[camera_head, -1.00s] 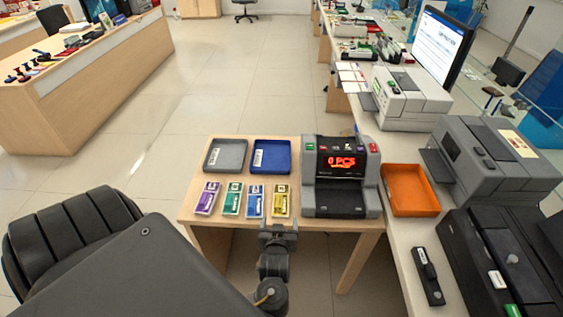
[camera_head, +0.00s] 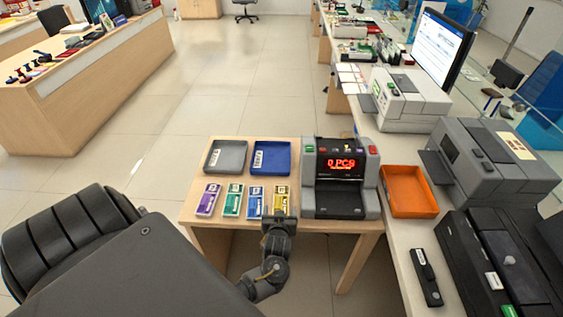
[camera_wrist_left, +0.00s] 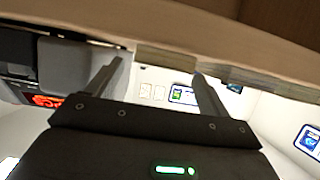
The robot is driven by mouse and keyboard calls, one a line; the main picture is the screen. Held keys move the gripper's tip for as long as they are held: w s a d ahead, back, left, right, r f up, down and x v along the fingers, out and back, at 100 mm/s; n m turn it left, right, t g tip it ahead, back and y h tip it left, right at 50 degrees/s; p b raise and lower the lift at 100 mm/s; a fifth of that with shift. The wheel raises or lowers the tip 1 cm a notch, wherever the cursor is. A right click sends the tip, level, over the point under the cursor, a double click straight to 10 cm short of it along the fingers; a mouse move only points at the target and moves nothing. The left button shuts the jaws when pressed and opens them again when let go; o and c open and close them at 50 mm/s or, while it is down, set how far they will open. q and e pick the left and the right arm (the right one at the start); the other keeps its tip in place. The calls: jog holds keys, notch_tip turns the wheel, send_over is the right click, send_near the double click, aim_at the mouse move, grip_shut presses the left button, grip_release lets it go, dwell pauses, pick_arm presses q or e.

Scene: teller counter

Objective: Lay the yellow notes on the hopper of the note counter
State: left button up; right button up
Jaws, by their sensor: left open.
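The yellow notes (camera_head: 280,197) lie flat at the right end of a row of note bundles on the small wooden table. The note counter (camera_head: 341,180), grey and black with a red "0 PCS" display, stands just right of them; its hopper looks empty. My left gripper (camera_head: 279,214) is open at the near end of the yellow notes and covers part of that end. The wrist view is upside down: a pale bundle edge (camera_wrist_left: 166,57), likely the yellow notes, shows between the two spread fingers (camera_wrist_left: 158,75). Contact cannot be told. My right gripper is not in view.
Purple (camera_head: 208,200), green (camera_head: 232,200) and blue (camera_head: 256,201) bundles lie left of the yellow notes. Grey (camera_head: 227,157) and blue (camera_head: 271,157) trays sit behind them. An orange tray (camera_head: 410,190) is on the counter at right. Little table is free between notes and note counter.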

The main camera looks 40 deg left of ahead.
aim_at(281, 205)
pick_arm(q)
jog(key=shift+x, duration=1.5)
jog(key=shift+c, duration=0.3)
jog(key=c, duration=1.1)
jog(key=shift+r, duration=0.65)
jog(key=s+d+r, duration=0.1)
jog(key=s+r, duration=0.3)
jog(key=s+d+r, duration=0.2)
jog(key=s+r, duration=0.1)
jog(key=s, duration=0.2)
jog(key=s+d+r+b, duration=0.1)
jog(key=s+r, duration=0.3)
jog(key=shift+s+d+r, duration=0.2)
jog(key=shift+d+r, duration=0.05)
jog(key=shift+r, duration=0.1)
